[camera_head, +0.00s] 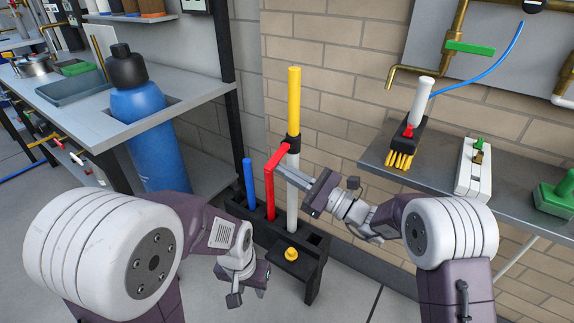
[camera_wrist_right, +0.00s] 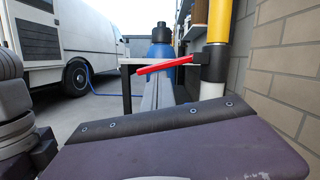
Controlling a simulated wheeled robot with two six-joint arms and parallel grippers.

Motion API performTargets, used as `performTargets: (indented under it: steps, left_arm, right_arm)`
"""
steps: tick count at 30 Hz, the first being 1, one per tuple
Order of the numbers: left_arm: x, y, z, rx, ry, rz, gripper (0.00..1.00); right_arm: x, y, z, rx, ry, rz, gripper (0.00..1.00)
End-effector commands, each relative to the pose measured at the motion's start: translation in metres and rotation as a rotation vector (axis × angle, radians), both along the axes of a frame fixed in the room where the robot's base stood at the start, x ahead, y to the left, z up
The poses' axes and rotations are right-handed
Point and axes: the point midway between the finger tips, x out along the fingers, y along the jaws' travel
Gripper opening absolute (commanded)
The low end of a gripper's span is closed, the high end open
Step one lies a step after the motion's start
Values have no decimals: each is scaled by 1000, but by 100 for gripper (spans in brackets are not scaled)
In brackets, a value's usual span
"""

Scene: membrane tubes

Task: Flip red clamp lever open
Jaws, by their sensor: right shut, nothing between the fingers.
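The red clamp lever (camera_head: 277,158) sticks out from a black clamp (camera_head: 293,143) where a yellow tube (camera_head: 294,95) meets a white tube (camera_head: 292,205). In the right wrist view the lever (camera_wrist_right: 163,68) slants down to the left from the clamp (camera_wrist_right: 214,63). My right gripper (camera_head: 264,172) is shut and empty, with its fingers just below the lever. In the wrist view its fingertips (camera_wrist_right: 161,78) lie at the lever's underside; whether they touch is unclear. My left gripper (camera_head: 248,297) hangs low in front of the rack, open and empty.
A black rack (camera_head: 300,268) with a yellow knob (camera_head: 291,254) holds the tubes, including a blue one (camera_head: 248,185). A blue bottle (camera_head: 145,120) stands left. A grey shelf (camera_head: 400,178) with a brush-like tool (camera_head: 402,159) is right; a brick wall is behind.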

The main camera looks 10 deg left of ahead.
Motion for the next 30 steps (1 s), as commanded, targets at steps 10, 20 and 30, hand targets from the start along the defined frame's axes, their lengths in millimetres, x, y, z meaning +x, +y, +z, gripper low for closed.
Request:
performTargets:
  steps: [10,20,30]
  left_arm:
    - [0,0,12,0,0,0,36]
    - [0,0,12,0,0,0,36]
    - [0,0,5,0,0,0,36]
  right_arm:
    - [-3,1,5,30,83,0,0]
    - [-3,1,4,32,89,0,0]
    - [3,-9,-3,32,87,0,0]
